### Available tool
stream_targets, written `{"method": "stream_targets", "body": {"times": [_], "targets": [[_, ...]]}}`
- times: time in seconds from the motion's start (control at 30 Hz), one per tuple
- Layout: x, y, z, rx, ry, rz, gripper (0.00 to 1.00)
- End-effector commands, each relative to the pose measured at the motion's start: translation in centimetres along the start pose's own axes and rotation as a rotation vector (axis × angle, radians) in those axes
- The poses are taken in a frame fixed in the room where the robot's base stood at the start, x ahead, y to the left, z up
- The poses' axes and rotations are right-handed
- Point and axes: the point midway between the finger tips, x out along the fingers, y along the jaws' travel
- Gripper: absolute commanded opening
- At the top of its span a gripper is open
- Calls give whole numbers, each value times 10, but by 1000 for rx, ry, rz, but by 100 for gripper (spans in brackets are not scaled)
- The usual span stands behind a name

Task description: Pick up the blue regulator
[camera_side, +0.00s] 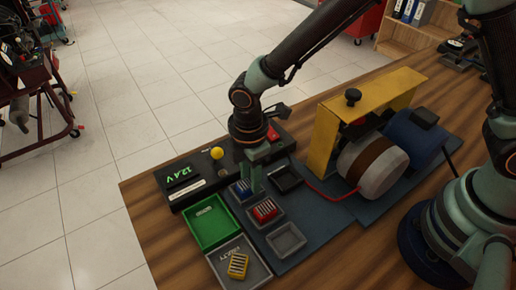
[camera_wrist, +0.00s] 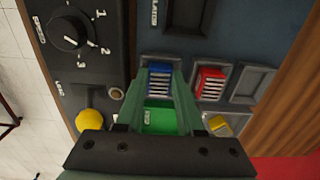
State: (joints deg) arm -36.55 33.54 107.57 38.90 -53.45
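The blue regulator (camera_side: 242,187) is a small ribbed block in a tray slot of the dark blue board. It also shows in the wrist view (camera_wrist: 159,84), between the tips of my green fingers. My gripper (camera_side: 255,182) points down at this slot, low over the board. Its fingers (camera_wrist: 161,76) are apart, one on each side of the blue regulator; a grip on it is not visible. In the side view the fingers partly hide the slot. I cannot tell whether they touch the block.
A red ribbed block (camera_side: 264,210) sits in the neighbouring slot. An empty grey slot (camera_side: 286,239), a green bin (camera_side: 208,223) and a grey bin holding a yellow block (camera_side: 238,265) are close by. A meter panel with a yellow knob (camera_side: 217,153) and a yellow frame (camera_side: 323,140) flank the slots.

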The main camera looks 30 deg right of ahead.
Motion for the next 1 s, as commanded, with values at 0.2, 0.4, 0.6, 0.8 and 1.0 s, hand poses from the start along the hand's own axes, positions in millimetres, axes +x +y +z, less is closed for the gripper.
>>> {"method": "stream_targets", "body": {"times": [0.2, 0.4, 0.6, 0.8, 1.0], "targets": [[0, 0, 0, 0, 0, 1, 0], [-6, 1, 0, 0, 1, 2, 0], [-32, 1, -1, 0, 4, 5, 0], [-88, 2, -1, 0, 6, 8, 0], [-142, 1, -1, 0, 5, 7, 0]]}}
